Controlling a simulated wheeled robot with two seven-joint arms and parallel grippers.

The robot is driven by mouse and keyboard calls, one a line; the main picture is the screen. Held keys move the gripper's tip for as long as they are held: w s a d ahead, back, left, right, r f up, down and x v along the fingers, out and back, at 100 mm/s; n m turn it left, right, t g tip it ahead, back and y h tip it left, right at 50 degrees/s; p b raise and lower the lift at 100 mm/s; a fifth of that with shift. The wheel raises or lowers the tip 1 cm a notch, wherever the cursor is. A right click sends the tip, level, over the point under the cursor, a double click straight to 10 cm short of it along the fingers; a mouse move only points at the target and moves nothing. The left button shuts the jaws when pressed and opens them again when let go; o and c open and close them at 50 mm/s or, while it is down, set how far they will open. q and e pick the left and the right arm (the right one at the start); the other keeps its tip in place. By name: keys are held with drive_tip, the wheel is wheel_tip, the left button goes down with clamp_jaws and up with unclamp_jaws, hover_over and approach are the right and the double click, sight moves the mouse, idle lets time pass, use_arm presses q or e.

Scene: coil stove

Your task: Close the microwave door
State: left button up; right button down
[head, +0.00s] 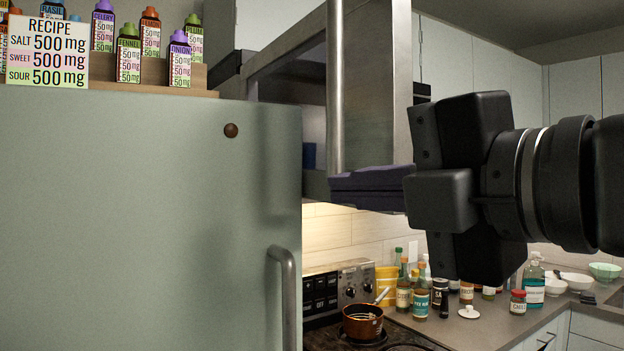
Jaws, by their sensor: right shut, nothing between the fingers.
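The microwave (262,62) is mounted above the stove, partly hidden behind the fridge at the left. Its silver door (378,80) stands open toward me, with a long vertical handle (335,85) on it. The dark cavity shows to the left of the handle. My right gripper (338,190) comes in from the right, with its fingers shut and empty. The fingers point left, at the lower end of the door and handle. They overlap the door's bottom edge in the picture; whether they touch it I cannot tell. My left gripper is not in view.
A pale green fridge (140,220) with a handle (288,300) fills the left. Spice bottles and a recipe card (47,50) stand on top. Below are the stove (322,290), a copper pot (362,322) and several bottles on the counter. Upper cabinets (460,60) line the back right.

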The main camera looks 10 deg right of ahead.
drive_tip(key=w+p, duration=0.4)
drive_tip(key=w, duration=0.5)
drive_tip(key=shift+a+p, duration=0.2)
drive_tip(key=shift+p, duration=0.2)
drive_tip(key=shift+d+r, duration=0.1)
drive_tip(key=shift+d, duration=0.05)
